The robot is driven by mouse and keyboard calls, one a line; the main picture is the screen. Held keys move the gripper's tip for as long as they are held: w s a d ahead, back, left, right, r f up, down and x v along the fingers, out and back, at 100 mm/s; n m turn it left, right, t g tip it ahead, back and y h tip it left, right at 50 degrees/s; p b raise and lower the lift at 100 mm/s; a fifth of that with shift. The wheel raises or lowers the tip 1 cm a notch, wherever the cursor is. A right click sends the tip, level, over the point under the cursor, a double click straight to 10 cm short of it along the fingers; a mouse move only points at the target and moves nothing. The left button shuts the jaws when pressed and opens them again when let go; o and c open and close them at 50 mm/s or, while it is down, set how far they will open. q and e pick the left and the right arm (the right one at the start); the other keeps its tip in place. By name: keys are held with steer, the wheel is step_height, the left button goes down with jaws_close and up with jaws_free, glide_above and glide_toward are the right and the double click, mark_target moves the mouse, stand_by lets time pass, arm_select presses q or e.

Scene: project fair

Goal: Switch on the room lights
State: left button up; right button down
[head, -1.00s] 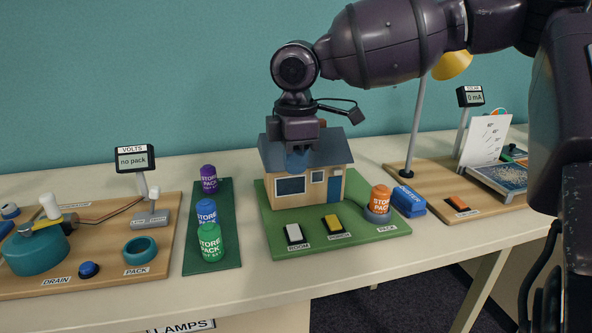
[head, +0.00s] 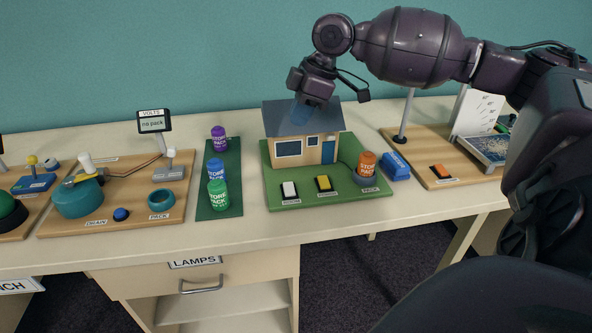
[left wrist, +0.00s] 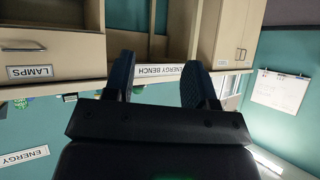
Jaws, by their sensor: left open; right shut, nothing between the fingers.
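The model house (head: 303,150) with a grey roof stands on a green board (head: 330,199). At the board's front are a white rocker switch (head: 289,190), labelled ROOM, and a yellow switch (head: 323,184), labelled PORCH. An orange store pack (head: 367,163) stands upright in the holder at the board's right. The house windows look dark. My right gripper (head: 300,112) is shut and empty, seen in front of the roof; whether it touches is unclear. My left gripper (left wrist: 158,80) is open and empty in the left wrist view, away from the house.
Purple, blue and green store packs (head: 217,194) stand on a dark green strip to the left. A drain board (head: 133,214) with a "no pack" meter (head: 153,122) is further left. A blue block (head: 396,165) and a lamp board (head: 425,170) are at right.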

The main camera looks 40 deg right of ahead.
arm_select(q)
steer(key=shift+s+f, duration=0.15)
steer(key=shift+f, duration=0.4)
arm_select(e)
steer(key=f, duration=0.1)
steer(key=d+f, duration=0.1)
steer(key=f, duration=0.1)
steer(key=shift+d+h, duration=0.1)
steer(key=shift+h, duration=0.2)
arm_select(q)
steer(key=shift+r, duration=0.1)
arm_select(e)
steer(key=b, duration=0.4)
glide_toward(287, 184)
steer(key=x, duration=0.6)
steer(key=shift+f, duration=0.4)
arm_select(q)
step_height(287, 184, down, 4)
steer(key=shift+a+r+g, duration=0.15)
steer(key=shift+g, duration=0.15)
